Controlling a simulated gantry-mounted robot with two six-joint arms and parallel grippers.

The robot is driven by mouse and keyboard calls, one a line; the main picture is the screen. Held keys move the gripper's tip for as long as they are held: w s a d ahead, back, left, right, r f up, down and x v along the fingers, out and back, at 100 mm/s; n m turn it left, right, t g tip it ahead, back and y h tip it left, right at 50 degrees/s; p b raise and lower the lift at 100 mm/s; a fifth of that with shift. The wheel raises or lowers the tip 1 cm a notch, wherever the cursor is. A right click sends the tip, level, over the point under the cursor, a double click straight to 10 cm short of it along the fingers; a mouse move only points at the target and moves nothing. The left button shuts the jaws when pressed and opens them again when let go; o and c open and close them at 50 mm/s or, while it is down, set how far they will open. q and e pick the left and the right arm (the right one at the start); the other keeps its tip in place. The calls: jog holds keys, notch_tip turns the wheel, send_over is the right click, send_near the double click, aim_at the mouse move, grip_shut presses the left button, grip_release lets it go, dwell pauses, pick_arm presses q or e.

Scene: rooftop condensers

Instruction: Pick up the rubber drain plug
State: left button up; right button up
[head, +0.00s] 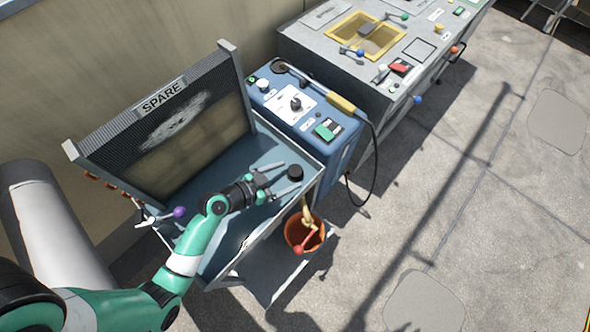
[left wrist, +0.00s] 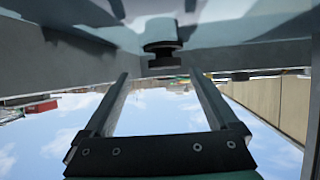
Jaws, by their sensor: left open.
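The rubber drain plug (head: 295,172) is a small black round piece at the right side of the blue-grey tray (head: 218,254). It also shows in the left wrist view as a dark stepped disc (left wrist: 163,50), just beyond the fingertips and roughly centred between them. My left gripper (head: 279,180) is open and empty, its two fingers pointing at the plug from the left. The fingers also show in the left wrist view (left wrist: 159,75), apart from each other. I see no contact with the plug. My right gripper is not in view.
A framed panel marked SPARE (head: 165,125) stands behind the tray. A blue control box (head: 305,112) with a yellow-handled tool (head: 341,103) and cable is behind the plug. An orange bucket (head: 297,245) holding tools sits below the tray's right edge. Open floor lies to the right.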

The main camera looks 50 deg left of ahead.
aim_at(293, 171)
pick_arm(q)
jog(key=x, duration=0.1)
jog(key=b+x, duration=0.1)
jog(key=x, duration=0.1)
jog(key=b+x, duration=0.1)
jog(key=shift+w+a+f, duration=0.2)
jog(key=shift+a+f, duration=0.1)
jog(key=shift+w, duration=0.25)
jog(key=shift+s, duration=0.1)
jog(key=shift+c, duration=0.7)
jog(key=c, duration=1.3)
jog(key=shift+r+p, duration=0.4)
jog(key=shift+r, duration=0.05)
notch_tip(293, 171, up, 3)
jog(key=shift+f+p, duration=0.1)
jog(key=shift+p, duration=0.95)
jog(key=s+d+r+p, duration=0.4)
jog(key=d+r+p, duration=0.5)
jog(key=d, duration=0.4)
jog(key=shift+s+d+r, duration=0.15)
jog(key=shift+s+d, duration=0.05)
